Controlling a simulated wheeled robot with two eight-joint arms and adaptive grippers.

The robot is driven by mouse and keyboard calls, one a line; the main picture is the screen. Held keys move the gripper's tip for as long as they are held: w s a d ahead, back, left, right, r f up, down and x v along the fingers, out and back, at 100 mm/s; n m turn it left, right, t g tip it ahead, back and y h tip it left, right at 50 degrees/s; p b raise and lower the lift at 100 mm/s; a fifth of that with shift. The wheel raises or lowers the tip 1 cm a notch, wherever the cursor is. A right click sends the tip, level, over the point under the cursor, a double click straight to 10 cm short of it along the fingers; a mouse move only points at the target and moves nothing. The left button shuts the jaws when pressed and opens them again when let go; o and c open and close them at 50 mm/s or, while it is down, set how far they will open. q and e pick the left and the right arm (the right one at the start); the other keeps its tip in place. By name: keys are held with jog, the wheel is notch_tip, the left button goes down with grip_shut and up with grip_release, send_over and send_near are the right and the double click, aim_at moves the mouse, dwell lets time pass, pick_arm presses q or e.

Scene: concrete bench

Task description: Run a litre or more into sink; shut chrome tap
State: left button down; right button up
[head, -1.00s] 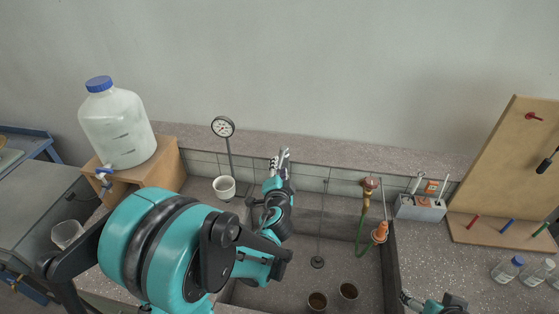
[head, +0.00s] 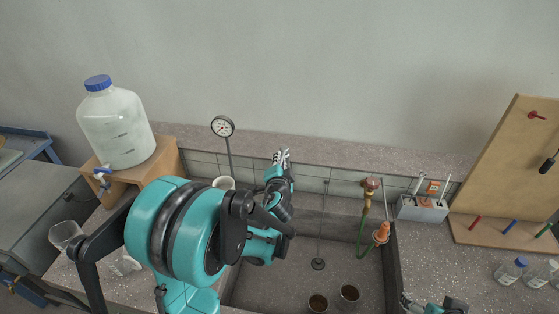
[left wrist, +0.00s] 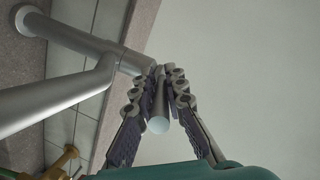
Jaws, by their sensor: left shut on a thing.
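The chrome tap shows in the left wrist view as a thick metal pipe (left wrist: 60,107) with a joint and a short lever (left wrist: 158,122). My left gripper (head: 281,155) is at the back edge of the sink (head: 290,275). In the left wrist view its two fingers (left wrist: 162,90) are closed around the lever. In the head view my arm and gripper hide most of the tap. I cannot make out running water. My right gripper (head: 404,299) is at the bottom edge, away from the tap, and its fingers are too small to read.
A copper-coloured fitting (head: 370,184) with a green hose is right of the tap. A pegboard (head: 510,165) stands at right.

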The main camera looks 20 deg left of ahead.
aim_at(281, 150)
pick_arm(q)
jog(key=shift+r+p, duration=0.3)
jog(key=shift+p, duration=0.3)
jog(key=r+g+p, duration=0.1)
jog(key=g+p, duration=0.1)
jog(key=p, duration=0.1)
jog(key=r+g+h+p, duration=0.1)
jog(key=g+p, duration=0.1)
jog(key=p, duration=0.1)
jog(key=shift+w+a+m+h, duration=0.1)
jog(key=shift+w+m+h, duration=0.2)
jog(key=shift+w, duration=0.05)
jog(key=shift+w+r+g+h+p, duration=0.15)
jog(key=shift+w+g+h+p, duration=0.05)
jog(key=shift+g+p, duration=0.5)
jog(key=shift+w+r+g+h+p, duration=0.15)
jog(key=shift+g+h+p, duration=0.05)
jog(key=shift+g+p, duration=0.45)
jog(key=shift+a, duration=0.1)
jog(key=c, duration=1.6)
grip_release()
jog(key=shift+o, duration=0.2)
